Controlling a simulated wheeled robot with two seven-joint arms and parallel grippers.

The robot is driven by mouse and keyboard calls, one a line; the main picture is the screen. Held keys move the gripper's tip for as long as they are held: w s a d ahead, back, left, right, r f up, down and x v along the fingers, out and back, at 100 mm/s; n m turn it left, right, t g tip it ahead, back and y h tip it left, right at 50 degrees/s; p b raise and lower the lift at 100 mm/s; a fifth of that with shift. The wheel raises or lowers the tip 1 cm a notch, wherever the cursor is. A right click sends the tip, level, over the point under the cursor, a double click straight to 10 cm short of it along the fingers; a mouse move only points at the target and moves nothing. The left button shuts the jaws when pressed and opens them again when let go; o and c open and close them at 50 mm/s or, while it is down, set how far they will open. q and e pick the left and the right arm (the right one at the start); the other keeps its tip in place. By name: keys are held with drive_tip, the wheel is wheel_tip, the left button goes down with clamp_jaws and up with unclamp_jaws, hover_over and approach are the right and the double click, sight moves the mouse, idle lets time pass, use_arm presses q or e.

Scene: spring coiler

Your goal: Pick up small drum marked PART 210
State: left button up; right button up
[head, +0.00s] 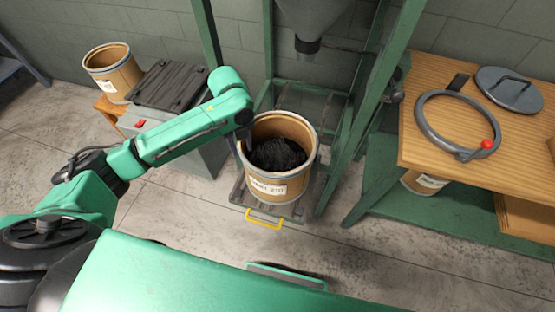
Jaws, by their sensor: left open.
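The small drum marked PART 210 (274,188) stands upright in the middle of the head view, on a low slatted platform inside a green frame. It is a tan fibre drum with a metal rim, open at the top, with dark material inside. My left gripper (243,140) is at the drum's left rim, at the end of my green arm. It is open; its fingers are dark and small, and I cannot tell whether they touch the rim. My right gripper is not in view.
A grey hopper spout (307,45) hangs above and behind the drum. Green frame posts (345,130) stand close on its right. A wooden bench (440,140) at right holds a ring clamp (421,122) and a lid (510,90). Another drum (112,74) stands at far left.

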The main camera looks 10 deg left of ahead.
sight(245, 161)
use_arm(q)
drive_tip(key=f, duration=0.4)
drive_tip(key=f+p, duration=0.1)
drive_tip(key=f, duration=0.3)
drive_tip(key=shift+w+f, duration=0.2)
drive_tip(key=shift+f, duration=0.1)
clamp_jaws()
idle(0.8)
drive_tip(key=shift+w+r, duration=0.1)
drive_tip(key=shift+w, duration=0.1)
